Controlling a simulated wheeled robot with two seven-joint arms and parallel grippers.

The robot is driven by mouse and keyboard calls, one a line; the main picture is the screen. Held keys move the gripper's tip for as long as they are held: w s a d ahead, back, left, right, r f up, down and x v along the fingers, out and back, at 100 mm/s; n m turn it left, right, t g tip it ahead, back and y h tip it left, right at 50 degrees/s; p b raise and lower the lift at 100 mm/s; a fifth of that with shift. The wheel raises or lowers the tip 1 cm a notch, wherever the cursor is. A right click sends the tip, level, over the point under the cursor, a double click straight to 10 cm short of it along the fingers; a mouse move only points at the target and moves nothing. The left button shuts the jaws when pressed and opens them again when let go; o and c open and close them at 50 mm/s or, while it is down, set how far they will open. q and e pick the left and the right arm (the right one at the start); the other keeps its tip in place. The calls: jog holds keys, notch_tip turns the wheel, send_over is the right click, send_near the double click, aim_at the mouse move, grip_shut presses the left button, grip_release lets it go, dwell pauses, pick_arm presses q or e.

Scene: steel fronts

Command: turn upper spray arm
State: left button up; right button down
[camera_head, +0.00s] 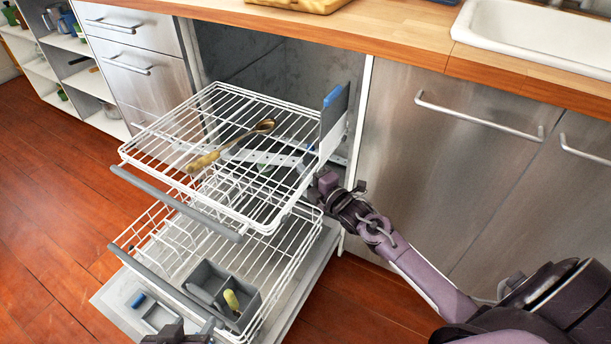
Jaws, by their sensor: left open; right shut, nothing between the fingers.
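The dishwasher stands open with its upper rack (165,120) and lower rack (290,262) pulled out. The upper spray arm (262,157) is a pale grey bar with dark holes, seen through the wires under the upper rack. It lies roughly left to right, and the wires partly hide it. My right gripper (322,186) is shut and empty at the right side of the upper rack, just below its rim. Whether it touches the rack or spray arm I cannot tell. My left gripper (180,330) shows only partly at the bottom edge, open, near the lower rack's front.
A wooden spoon (232,145) lies on the upper rack. A grey cutlery basket (208,281) with a yellowish item stands in the lower rack. The open door (112,297) lies below. Steel fronts (455,160) and the wooden worktop (400,38) bound the right. Floor at left is clear.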

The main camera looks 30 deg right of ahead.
pick_arm(q)
jog(key=w+r+t+h+b, duration=0.1)
jog(key=w+r+t+h, duration=0.1)
jog(key=r+t, duration=0.4)
jog(key=w+r+t+h+b, duration=0.2)
jog(key=w+r+t, duration=0.2)
jog(key=r, duration=1.2)
jog(key=shift+w+d+r+t+h, duration=0.15)
jog(key=shift+d+r+t+h, duration=0.2)
jog(key=shift+t, duration=0.65)
pick_arm(e)
jog(key=d+n+y, duration=0.1)
jog(key=w+d+n+g+y, duration=0.1)
jog(key=y, duration=0.1)
jog(key=shift+w+y, duration=0.2)
jog(key=shift+y, duration=0.1)
pick_arm(q)
jog(key=shift+a, duration=0.1)
pick_arm(e)
jog(key=shift+a, duration=0.1)
